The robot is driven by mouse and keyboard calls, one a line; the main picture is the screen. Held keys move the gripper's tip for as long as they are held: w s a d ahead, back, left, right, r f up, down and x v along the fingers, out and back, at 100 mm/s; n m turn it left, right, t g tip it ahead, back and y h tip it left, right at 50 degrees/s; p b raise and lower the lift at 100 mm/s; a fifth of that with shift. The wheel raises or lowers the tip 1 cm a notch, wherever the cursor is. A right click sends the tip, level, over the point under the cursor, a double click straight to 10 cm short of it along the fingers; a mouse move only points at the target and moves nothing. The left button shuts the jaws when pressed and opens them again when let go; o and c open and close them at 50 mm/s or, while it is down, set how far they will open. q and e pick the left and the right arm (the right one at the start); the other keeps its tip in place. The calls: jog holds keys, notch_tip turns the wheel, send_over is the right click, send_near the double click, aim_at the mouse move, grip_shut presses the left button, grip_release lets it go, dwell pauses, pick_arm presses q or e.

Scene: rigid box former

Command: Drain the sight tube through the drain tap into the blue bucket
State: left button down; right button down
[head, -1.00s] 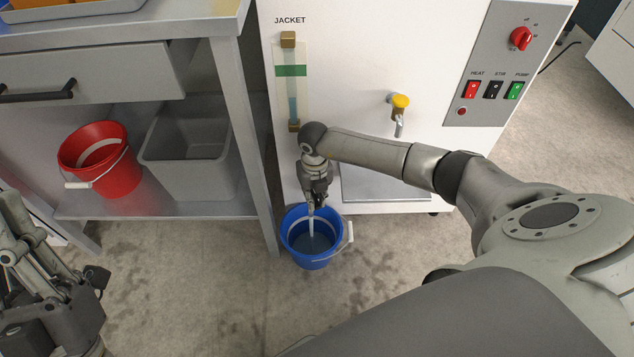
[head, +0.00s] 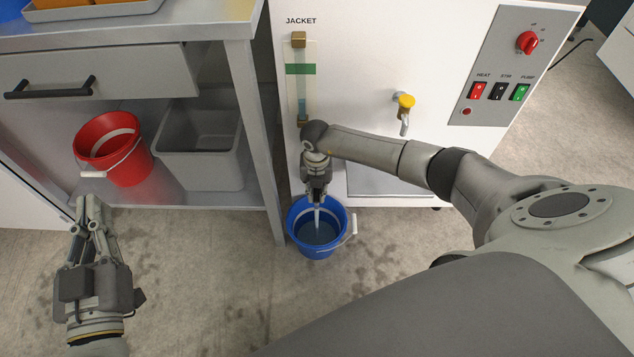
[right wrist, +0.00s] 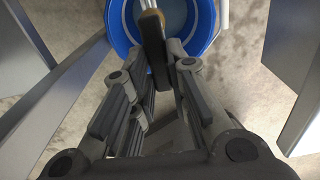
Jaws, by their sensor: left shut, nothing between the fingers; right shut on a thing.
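The sight tube (head: 302,88) under the JACKET label on the white cabinet holds bluish liquid only in its lower part, below the green band (head: 300,69). My right gripper (head: 316,198) is below the tube, shut on the drain tap's dark lever (right wrist: 153,40); the tap is mostly hidden in the head view. A pale stream (head: 317,218) falls into the blue bucket (head: 297,238) on the floor, which holds some liquid. The bucket's rim shows in the right wrist view (right wrist: 207,32). My left gripper (head: 86,208) is shut and empty at the left, below the shelf.
A red bucket (head: 125,165) and a grey bin (head: 200,172) stand on the bench's lower shelf. A yellow-handled tap (head: 405,102) and a control panel (head: 497,70) are on the cabinet. A bench leg (head: 262,150) stands close left of the blue bucket.

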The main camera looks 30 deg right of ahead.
aim_at(317, 194)
jog(key=shift+w, duration=0.1)
jog(key=c, duration=1.4)
grip_release()
notch_tip(317, 194, up, 12)
jog(key=shift+r, duration=0.1)
